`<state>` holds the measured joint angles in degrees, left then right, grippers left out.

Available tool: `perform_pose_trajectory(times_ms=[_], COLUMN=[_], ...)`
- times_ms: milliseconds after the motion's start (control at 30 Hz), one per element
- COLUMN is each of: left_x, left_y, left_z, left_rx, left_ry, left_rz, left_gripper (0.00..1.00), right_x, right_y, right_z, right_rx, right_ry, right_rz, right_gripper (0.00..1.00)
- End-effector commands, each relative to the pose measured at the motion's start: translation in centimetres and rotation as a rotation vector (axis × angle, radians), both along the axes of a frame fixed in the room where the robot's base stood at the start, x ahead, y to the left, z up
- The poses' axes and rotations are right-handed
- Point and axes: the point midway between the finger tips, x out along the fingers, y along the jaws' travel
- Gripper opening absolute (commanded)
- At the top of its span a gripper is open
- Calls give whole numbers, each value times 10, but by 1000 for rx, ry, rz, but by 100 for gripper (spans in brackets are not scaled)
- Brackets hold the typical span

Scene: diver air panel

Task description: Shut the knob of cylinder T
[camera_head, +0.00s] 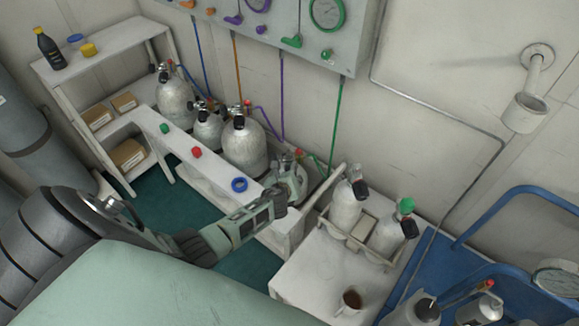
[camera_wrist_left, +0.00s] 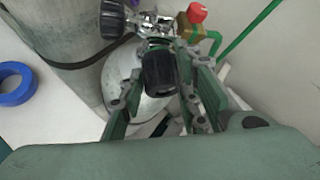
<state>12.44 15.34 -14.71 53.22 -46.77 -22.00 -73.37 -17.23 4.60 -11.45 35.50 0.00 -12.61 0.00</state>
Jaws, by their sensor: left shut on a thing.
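A pale cylinder with a green hose (camera_head: 291,178) stands at the right end of the white rack, and it also shows in the left wrist view (camera_wrist_left: 137,85). Its black knob (camera_wrist_left: 159,74) sits at the near side of a metal valve. My left gripper (camera_head: 279,197) reaches it from the left. In the left wrist view, my left gripper (camera_wrist_left: 163,85) has its fingers on both sides of this knob and is shut on it. No letter is readable on the cylinder. My right gripper is not in view.
Several other cylinders stand along the rack, such as a large one (camera_head: 244,147) just left. A blue ring (camera_head: 239,185) lies on the rack's front board.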

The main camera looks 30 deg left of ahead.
Motion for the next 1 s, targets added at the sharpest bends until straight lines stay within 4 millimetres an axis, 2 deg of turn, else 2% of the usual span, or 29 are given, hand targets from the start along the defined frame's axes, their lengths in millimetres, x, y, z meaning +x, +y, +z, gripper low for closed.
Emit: perform_pose_trajectory(times_ms=[33,133,433,667,1000], left_x=[-1,-1,1,2,4], left_y=[0,0,-3,-5,-6], left_z=[4,3,0,-3,-7], left_rx=[37,108,324,489,717], left_ry=[37,99,283,424,620], left_rz=[2,3,4,4,4], left_gripper=[4,4,4,4,4], right_x=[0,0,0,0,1], right_y=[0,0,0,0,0], right_z=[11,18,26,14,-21], right_rx=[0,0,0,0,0], right_ry=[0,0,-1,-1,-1], right_rz=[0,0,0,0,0], right_gripper=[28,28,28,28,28])
